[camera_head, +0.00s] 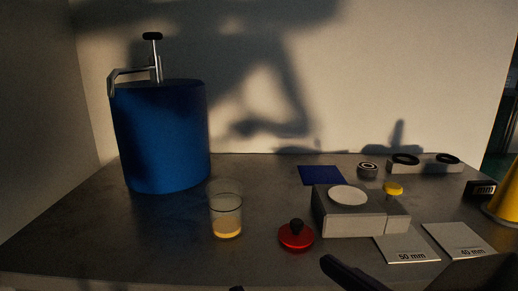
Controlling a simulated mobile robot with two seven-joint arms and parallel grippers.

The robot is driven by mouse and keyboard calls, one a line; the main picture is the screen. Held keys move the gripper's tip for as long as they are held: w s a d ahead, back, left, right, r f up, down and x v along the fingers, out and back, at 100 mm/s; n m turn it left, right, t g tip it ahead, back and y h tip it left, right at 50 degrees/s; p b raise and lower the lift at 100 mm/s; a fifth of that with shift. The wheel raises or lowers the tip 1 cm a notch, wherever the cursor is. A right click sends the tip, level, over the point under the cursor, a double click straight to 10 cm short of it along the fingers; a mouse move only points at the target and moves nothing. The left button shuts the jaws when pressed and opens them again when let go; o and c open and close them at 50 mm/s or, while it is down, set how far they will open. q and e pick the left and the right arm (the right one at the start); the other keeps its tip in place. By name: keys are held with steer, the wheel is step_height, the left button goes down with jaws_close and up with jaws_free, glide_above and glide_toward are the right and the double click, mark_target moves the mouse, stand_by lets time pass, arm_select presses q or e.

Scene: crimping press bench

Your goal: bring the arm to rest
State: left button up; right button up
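Part of my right gripper (350,272) shows as a dark finger-like bar at the bottom edge, right of centre. It lies in front of the table's near side, below the red knobbed lid and the grey block. Its other finger cannot be made out, and I see nothing held. A dark wedge at the bottom right corner is probably part of my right arm. A tiny dark tip shows at the bottom edge left of centre; I cannot tell what it is. My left gripper is not recognisable in view.
A blue pump dispenser (162,140) stands back left. A glass with amber liquid (226,214), red lid (296,237), grey press block (350,215), blue pad (321,175), "50 mm" plate (406,247) and "40 mm" plate (456,239) are on the table. A yellow cone (504,205) is far right. The table's front left is clear.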

steer(key=s+d+f+m+g+h, duration=0.25)
steer(key=d+m, duration=0.25)
steer(key=m, duration=0.6)
steer(key=s+d+f+m+g+h, duration=0.1)
steer(key=d+f+m+g+h, duration=0.3)
steer(key=m, duration=0.6)
steer(key=s+d+f+m+g, duration=0.3)
steer(key=s+d+m, duration=0.3)
steer(key=s+m, duration=0.7)
arm_select(q)
step_height(320, 180, up, 54)
steer(key=p, duration=5.4)
steer(key=shift+d, duration=0.3)
arm_select(e)
step_height(320, 180, up, 54)
steer(key=w+m, duration=0.2)
steer(key=m, duration=0.2)
steer(key=shift+w+r+y, duration=0.15)
steer(key=shift+y, duration=0.3)
